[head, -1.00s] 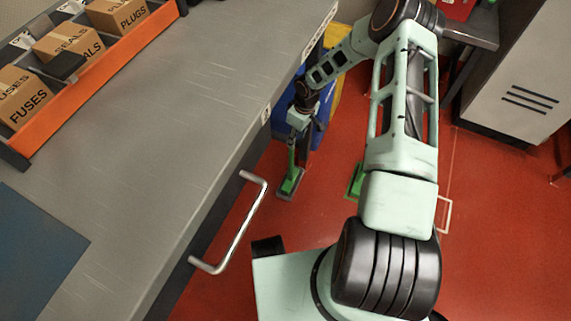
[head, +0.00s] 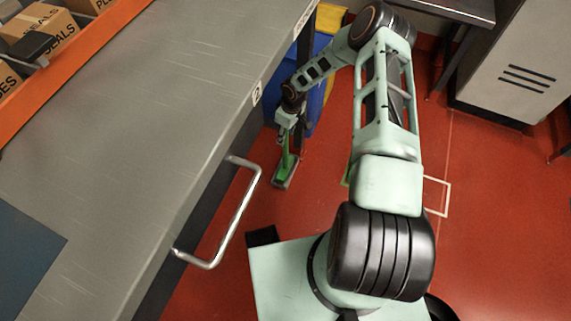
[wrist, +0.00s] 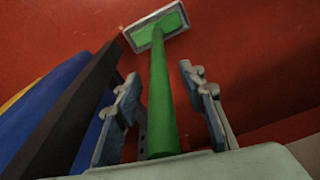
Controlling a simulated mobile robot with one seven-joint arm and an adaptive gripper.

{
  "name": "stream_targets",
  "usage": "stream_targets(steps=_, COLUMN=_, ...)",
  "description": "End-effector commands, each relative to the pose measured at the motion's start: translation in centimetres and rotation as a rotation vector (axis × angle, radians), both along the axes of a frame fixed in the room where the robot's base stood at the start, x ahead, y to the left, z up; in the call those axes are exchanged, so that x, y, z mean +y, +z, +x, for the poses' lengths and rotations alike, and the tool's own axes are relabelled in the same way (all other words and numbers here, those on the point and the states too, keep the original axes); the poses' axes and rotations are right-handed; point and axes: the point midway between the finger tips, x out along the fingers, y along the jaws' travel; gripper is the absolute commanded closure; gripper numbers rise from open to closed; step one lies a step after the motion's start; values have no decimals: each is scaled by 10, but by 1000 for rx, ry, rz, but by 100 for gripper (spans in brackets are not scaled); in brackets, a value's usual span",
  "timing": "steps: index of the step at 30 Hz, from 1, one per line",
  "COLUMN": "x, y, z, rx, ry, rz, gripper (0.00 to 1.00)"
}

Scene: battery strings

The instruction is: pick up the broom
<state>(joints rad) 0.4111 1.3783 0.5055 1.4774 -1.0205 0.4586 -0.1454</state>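The broom (head: 287,166) has a green handle and a flat green head with a grey edge; it stands by the end of the workbench, head down on the red floor. In the wrist view its handle (wrist: 163,105) runs up the middle to the head (wrist: 156,29). My gripper (wrist: 160,84) is open, with one finger on each side of the handle and a visible gap to both. In the head view my gripper (head: 288,118) is at the upper part of the broom, where the handle's top is hidden.
The grey workbench (head: 150,110) with a metal bar handle (head: 238,212) lies to the left of my arm. A blue bin (head: 314,98) and a dark bench leg are close beside the broom. A grey cabinet (head: 520,70) stands at right. The red floor between is mostly clear.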

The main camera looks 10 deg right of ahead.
Motion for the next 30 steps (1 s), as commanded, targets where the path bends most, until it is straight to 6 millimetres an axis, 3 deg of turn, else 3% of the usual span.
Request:
stream_targets(steps=3, x=1, y=-15, z=1, rx=0, ry=0, rz=0, gripper=63)
stream_targets(steps=9, x=1, y=-14, z=1, rx=-1, ry=0, rz=-1, gripper=63)
stream_targets(steps=20, x=1, y=-14, z=1, rx=-1, ry=0, rz=-1, gripper=100)
stream_targets(steps=30, x=1, y=-12, z=2, rx=-1, ry=1, rz=-1, gripper=100)
